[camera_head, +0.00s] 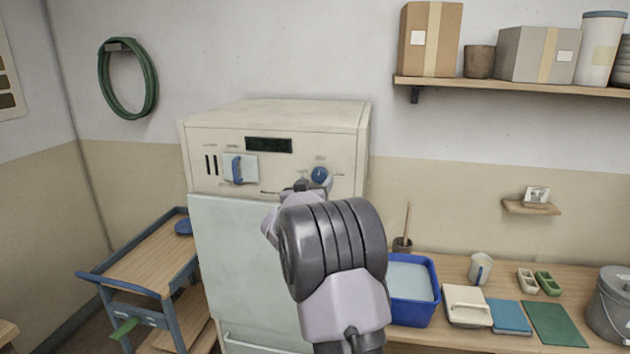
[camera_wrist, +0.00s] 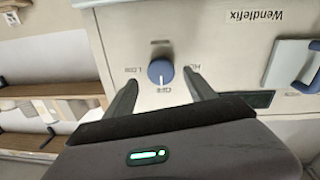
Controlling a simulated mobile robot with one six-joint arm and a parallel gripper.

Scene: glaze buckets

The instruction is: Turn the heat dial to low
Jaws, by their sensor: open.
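The heat dial (camera_head: 319,174) is a round blue knob on the upper front panel of the cream kiln-like cabinet (camera_head: 270,112). In the wrist view, which is upside down, the dial (camera_wrist: 160,71) has a pale line that seems to point at the OFF mark. LOW is printed to its left there and HIGH to its right. My gripper (camera_wrist: 160,77) is open, with one dark finger on each side of the dial; I cannot tell whether they touch it. In the head view my gripper (camera_head: 303,186) is partly hidden by my wrist, just below and left of the dial.
A blue-handled lever switch (camera_head: 238,169) and a dark display (camera_head: 269,145) share the panel. The pale cabinet door (camera_head: 230,240) is below. A blue trolley (camera_head: 150,255) stands left. A worktable (camera_head: 460,270) with a blue tub (camera_head: 425,318) stands right.

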